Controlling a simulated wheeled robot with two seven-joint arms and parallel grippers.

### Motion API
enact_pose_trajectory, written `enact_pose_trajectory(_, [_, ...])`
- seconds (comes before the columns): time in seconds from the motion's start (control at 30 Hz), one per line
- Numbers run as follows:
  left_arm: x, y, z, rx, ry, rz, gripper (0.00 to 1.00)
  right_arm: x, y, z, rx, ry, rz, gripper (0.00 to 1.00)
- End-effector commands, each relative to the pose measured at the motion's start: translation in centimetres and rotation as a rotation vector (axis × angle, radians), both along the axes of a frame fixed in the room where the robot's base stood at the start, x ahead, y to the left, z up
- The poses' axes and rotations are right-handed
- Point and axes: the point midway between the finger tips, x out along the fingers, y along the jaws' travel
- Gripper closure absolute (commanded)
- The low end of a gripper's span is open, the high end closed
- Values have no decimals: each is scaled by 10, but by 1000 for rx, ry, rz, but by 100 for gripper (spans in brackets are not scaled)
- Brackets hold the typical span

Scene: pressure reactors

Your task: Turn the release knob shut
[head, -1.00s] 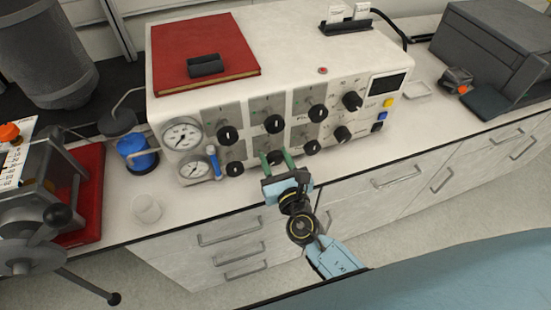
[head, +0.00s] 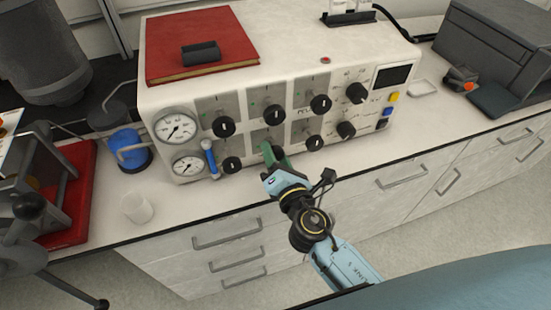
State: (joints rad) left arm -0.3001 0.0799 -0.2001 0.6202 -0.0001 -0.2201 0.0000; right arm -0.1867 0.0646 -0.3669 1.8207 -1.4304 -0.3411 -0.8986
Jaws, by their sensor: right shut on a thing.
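The white control unit (head: 300,85) stands on the bench with two rows of black knobs on its front. My right gripper (head: 274,156) is at the middle of the lower row, its green fingers shut around the black release knob (head: 278,152). The fingers and hand hide most of this knob, so its pointer does not show, and its label is too small to read. The hand is rolled, with one finger above and left of the other. My left gripper is not in view.
Neighbouring lower knobs (head: 232,165) and (head: 315,143) sit close on either side. Two dial gauges (head: 176,127) and a blue-handled valve (head: 209,157) are at the left of the panel. A clear cup (head: 137,208) stands on the bench. A red book (head: 200,45) lies on top of the unit.

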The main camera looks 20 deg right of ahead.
Motion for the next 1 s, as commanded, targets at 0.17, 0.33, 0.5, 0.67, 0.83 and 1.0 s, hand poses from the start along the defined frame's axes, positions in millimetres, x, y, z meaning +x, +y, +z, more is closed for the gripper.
enact_pose_trajectory(0.17, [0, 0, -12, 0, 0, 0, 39, 0, 0, -2, 173, 5, -1, 83])
enact_pose_trajectory(0.33, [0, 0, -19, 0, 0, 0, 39, 0, 0, -2, 335, 11, -1, 83])
enact_pose_trajectory(0.5, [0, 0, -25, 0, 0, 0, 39, 0, 0, -2, 496, 17, -1, 83])
enact_pose_trajectory(0.67, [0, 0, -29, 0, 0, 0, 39, 0, 0, -1, 647, 22, -2, 83])
enact_pose_trajectory(0.83, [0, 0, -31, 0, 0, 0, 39, 0, 0, -1, 806, 29, -2, 83])
enact_pose_trajectory(1.0, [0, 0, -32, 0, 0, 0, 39, 0, 0, -1, 951, 34, -2, 83])
